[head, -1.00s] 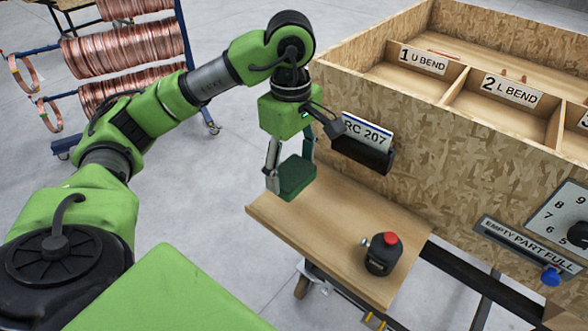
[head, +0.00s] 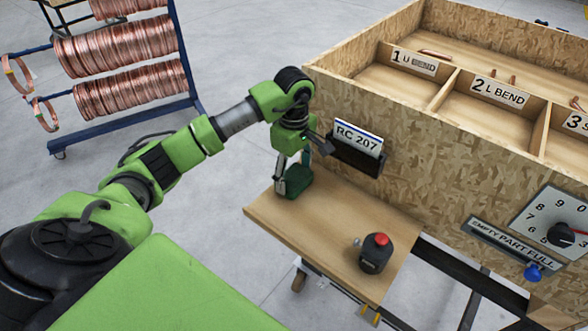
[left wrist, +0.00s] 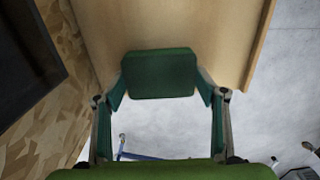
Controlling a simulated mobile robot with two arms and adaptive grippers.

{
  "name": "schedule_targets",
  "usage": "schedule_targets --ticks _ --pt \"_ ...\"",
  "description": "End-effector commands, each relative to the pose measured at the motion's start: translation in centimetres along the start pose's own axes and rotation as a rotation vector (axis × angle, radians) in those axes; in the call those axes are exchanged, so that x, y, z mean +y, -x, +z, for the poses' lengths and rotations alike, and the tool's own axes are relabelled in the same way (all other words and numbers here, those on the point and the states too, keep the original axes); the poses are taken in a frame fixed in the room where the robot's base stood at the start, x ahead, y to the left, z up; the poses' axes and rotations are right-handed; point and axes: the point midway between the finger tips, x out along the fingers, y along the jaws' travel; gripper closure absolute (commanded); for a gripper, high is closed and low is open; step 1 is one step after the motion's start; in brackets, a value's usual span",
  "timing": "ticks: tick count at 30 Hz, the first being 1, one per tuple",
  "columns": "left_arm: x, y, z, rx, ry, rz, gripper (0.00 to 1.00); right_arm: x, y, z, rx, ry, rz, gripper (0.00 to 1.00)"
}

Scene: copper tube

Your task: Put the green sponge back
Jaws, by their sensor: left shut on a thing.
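The dark green sponge (head: 293,182) is pinched between the two fingers of my left gripper (head: 288,178). It is at the far left end of the small wooden shelf (head: 330,235), low over it; I cannot tell whether it touches the wood. In the left wrist view the sponge (left wrist: 158,74) sits between the fingertips (left wrist: 161,90), with the shelf (left wrist: 225,30) behind it. My right gripper is not in view.
A black torch-like device with a red cap (head: 375,252) stands at the shelf's near right. The black holder with the RC 207 card (head: 357,138) is on the chipboard wall beside my left gripper. The shelf between sponge and device is clear. A copper coil rack (head: 120,65) stands back left.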

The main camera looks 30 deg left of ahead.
Motion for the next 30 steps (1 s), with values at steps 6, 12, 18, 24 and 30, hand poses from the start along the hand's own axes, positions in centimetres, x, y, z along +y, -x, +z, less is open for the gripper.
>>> schedule_targets --ticks 6,12,18,24,30 --pt "0.0 -0.1 0.0 0.000 0.000 0.001 0.52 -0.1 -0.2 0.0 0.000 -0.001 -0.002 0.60" --pt "0.0 -0.3 0.0 0.000 0.000 0.001 0.18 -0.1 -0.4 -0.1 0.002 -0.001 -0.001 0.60" --pt "0.0 -0.3 0.0 0.000 0.000 0.001 0.18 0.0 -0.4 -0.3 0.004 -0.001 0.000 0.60" --pt "0.0 0.1 0.1 -0.001 0.000 0.000 0.18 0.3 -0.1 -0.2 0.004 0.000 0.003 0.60" --pt "0.2 2.6 0.0 0.000 -0.001 0.007 0.18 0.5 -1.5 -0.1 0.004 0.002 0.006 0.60"
